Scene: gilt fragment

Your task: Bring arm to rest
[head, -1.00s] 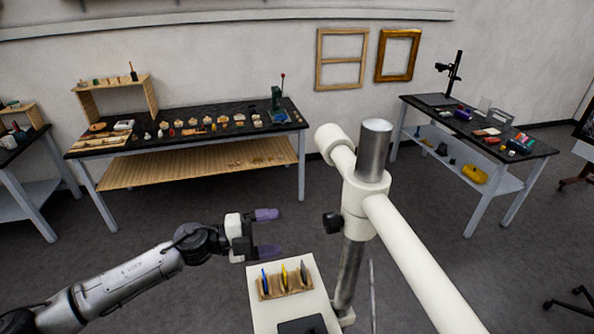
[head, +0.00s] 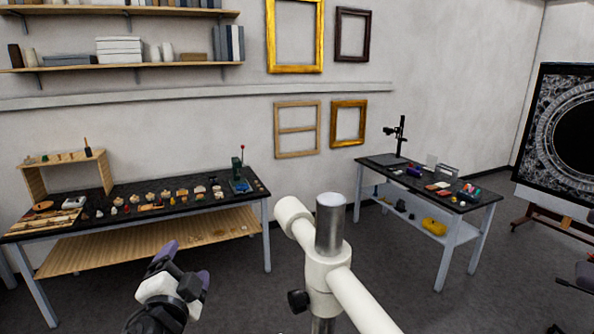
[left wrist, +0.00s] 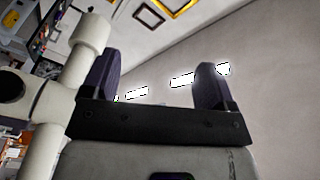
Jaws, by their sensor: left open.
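My left gripper (head: 182,270) is at the lower left of the head view, raised in the air with its two purple fingers pointing up and away. The fingers are apart with nothing between them. In the left wrist view the same gripper (left wrist: 155,90) shows both dark purple fingers spread wide, with only wall and bright strips behind them. Most of the left arm is below the head view's edge. My right gripper is not in view.
A white boom stand (head: 330,265) with a metal post stands just right of my left gripper; it also shows in the left wrist view (left wrist: 60,100). A long workbench (head: 120,218) and a smaller table (head: 425,185) stand against the wall behind.

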